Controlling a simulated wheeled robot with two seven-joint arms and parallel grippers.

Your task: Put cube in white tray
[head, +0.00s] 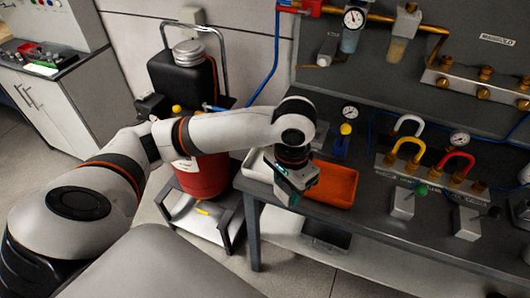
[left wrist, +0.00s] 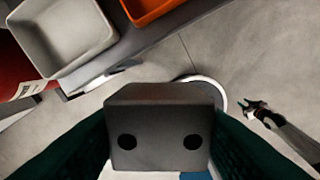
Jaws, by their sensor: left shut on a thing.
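A dark grey cube (left wrist: 165,125) with two black dots on its near face fills the lower middle of the left wrist view. My left gripper (head: 287,190) is shut on it, with a dark finger on each side. In the head view the gripper hangs by the front edge of the bench, in front of the trays. The white tray (head: 254,166) lies at the bench's left end, partly hidden behind my gripper. It also shows empty at upper left in the left wrist view (left wrist: 88,54). What seems to be my right gripper (left wrist: 258,110) is small at the right there; its jaws are unclear.
An orange tray (head: 336,187) lies right of the white one on the dark bench (head: 380,222). Coloured hoop handles (head: 407,146) and valves stand farther right. A cart (head: 214,212) with a red vessel (head: 205,176) stands left of the bench. Floor is below the cube.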

